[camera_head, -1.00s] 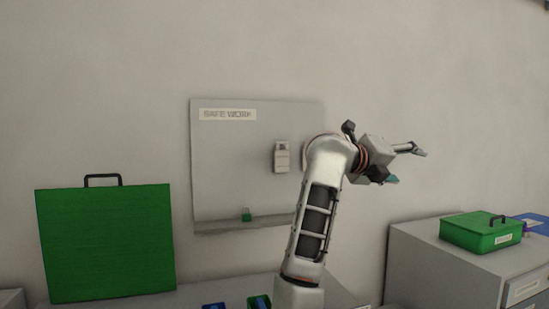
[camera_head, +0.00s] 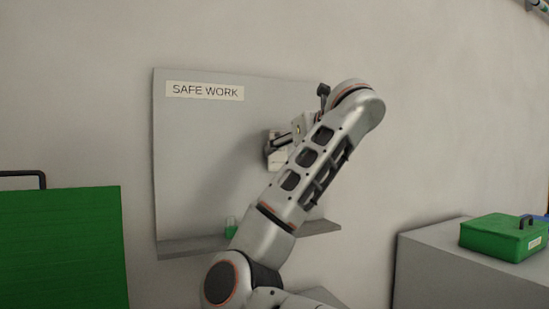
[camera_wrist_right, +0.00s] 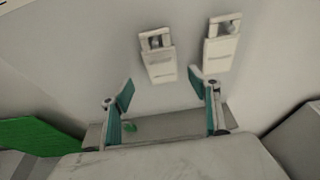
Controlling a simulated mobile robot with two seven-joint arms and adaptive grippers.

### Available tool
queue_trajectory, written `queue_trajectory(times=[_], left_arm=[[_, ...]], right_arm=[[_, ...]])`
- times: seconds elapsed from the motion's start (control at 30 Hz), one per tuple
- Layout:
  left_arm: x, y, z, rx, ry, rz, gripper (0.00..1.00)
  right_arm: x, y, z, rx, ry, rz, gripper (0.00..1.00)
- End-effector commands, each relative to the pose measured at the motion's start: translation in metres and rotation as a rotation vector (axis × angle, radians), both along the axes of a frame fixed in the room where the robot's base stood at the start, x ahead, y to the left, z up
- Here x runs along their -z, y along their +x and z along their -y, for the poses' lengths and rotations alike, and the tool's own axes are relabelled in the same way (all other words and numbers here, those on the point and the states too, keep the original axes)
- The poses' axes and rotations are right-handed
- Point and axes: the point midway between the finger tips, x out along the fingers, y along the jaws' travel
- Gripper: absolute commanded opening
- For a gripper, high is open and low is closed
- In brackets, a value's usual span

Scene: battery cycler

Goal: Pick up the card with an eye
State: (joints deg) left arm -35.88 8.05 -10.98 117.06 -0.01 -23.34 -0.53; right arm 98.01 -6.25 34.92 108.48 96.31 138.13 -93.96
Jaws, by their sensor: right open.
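Two white cards hang on the grey board in the right wrist view, a left card (camera_wrist_right: 158,66) and a right card (camera_wrist_right: 221,48). Each has a pale holder at its top. Their markings are too blurred to tell which has an eye. In the head view one white card (camera_head: 276,158) shows partly behind my right arm. My right gripper (camera_wrist_right: 162,82) is open and empty, its teal-padded fingers spread below the cards, with the left card nearly between the tips in the picture. In the head view my arm mostly hides this gripper. My left gripper is not in view.
The grey board (camera_head: 190,150) carries a SAFE WORK label (camera_head: 205,91) and a bottom ledge (camera_head: 190,247) with a small green object (camera_head: 231,228). A large green case (camera_head: 60,245) stands at left. A green box (camera_head: 500,240) sits on a grey cabinet (camera_head: 430,265) at right.

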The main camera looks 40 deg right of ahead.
Motion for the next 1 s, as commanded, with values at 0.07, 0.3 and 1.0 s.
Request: queue_trajectory(times=[0.07, 0.3, 1.0], left_arm=[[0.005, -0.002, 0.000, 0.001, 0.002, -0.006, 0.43], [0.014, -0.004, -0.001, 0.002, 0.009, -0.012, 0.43], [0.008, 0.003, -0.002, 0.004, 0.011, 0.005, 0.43]], right_arm=[[0.004, 0.007, 0.003, 0.001, 0.000, -0.004, 0.61], [0.013, 0.038, 0.016, 0.002, 0.001, -0.007, 0.61], [0.012, 0.046, 0.019, 0.003, 0.001, -0.001, 0.29]])
